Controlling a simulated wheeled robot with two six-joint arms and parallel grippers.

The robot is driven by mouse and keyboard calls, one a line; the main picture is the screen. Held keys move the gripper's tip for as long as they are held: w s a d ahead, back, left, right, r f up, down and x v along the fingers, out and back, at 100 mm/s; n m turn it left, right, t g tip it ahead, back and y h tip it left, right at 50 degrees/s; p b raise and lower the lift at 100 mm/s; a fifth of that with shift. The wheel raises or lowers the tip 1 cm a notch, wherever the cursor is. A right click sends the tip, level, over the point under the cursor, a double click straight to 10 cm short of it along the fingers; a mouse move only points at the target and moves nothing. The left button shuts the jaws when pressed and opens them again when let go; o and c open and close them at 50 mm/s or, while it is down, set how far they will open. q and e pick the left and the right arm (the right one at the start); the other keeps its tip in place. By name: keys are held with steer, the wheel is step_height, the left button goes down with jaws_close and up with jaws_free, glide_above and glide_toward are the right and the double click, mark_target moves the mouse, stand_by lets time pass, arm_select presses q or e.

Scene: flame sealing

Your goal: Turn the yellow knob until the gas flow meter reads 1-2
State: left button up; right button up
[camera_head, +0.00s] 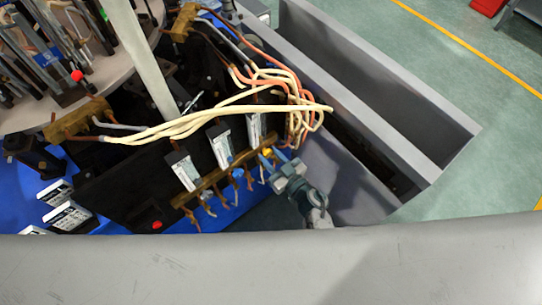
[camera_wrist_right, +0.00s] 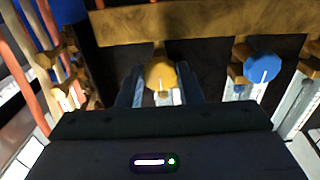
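The yellow knob (camera_wrist_right: 160,76) is at the middle of the right wrist view, below a brown bar, with a pale vertical mark on its face. It also shows small in the head view (camera_head: 267,152). My right gripper (camera_wrist_right: 160,88) has its two dark fingers apart, one on each side of the knob. A narrow gap seems to show beside the knob; contact is not clear. In the head view my right gripper (camera_head: 279,170) is at the right end of the valve row. Flow meters (camera_head: 219,147) stand behind the brown bar; their readings are too small to read. My left gripper is out of view.
A blue knob (camera_wrist_right: 262,67) sits to the right of the yellow one in the wrist view. Pale and orange hoses (camera_head: 270,85) arch over the meters. A red button (camera_head: 157,225) is at the lower left. A grey trough (camera_head: 390,130) lies to the right.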

steer(key=shift+c, duration=1.1)
steer(key=shift+n, duration=0.3)
